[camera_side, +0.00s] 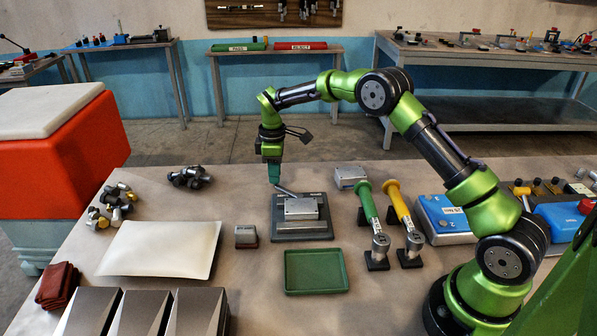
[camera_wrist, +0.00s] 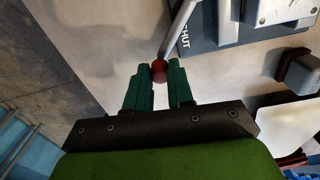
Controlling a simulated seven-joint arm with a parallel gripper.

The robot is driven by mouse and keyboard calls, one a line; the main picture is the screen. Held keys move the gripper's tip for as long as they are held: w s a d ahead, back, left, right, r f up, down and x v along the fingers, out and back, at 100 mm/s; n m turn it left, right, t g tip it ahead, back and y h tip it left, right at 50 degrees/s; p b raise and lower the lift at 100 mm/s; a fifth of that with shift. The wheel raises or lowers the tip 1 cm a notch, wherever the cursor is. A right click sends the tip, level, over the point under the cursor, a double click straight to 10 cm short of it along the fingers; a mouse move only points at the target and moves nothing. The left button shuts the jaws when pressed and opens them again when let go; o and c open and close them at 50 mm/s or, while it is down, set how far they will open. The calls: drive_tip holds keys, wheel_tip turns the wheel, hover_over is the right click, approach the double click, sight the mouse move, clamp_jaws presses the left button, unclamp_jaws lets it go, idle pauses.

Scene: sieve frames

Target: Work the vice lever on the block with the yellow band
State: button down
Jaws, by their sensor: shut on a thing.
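The vice (camera_side: 318,232) is a grey block on a dark base plate with printed labels on its far edge. One label reads SHUT in the wrist view, where the plate (camera_wrist: 205,38) is at the top. The metal lever (camera_wrist: 181,38) runs from the vice to a red knob (camera_wrist: 159,71). My gripper (camera_side: 274,183) points down at the vice's far left corner. In the wrist view its green fingers (camera_wrist: 160,78) are shut on the red knob. I cannot make out a yellow band on the vice block.
A green tray (camera_side: 316,288) lies in front of the vice. A small grey and red block (camera_side: 246,237) is to its left, a grey block (camera_side: 350,178) behind. Green-handled (camera_side: 367,203) and yellow-handled (camera_side: 400,203) tools stand right. A white pad (camera_side: 160,249) lies left.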

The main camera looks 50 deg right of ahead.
drive_tip(key=shift+a, duration=0.1)
idle(0.3)
drive_tip(key=c, duration=1)
unclamp_jaws()
drive_tip(key=shift+r, duration=0.1)
wheel_tip(320, 180, up, 17)
drive_tip(key=shift+f, duration=0.1)
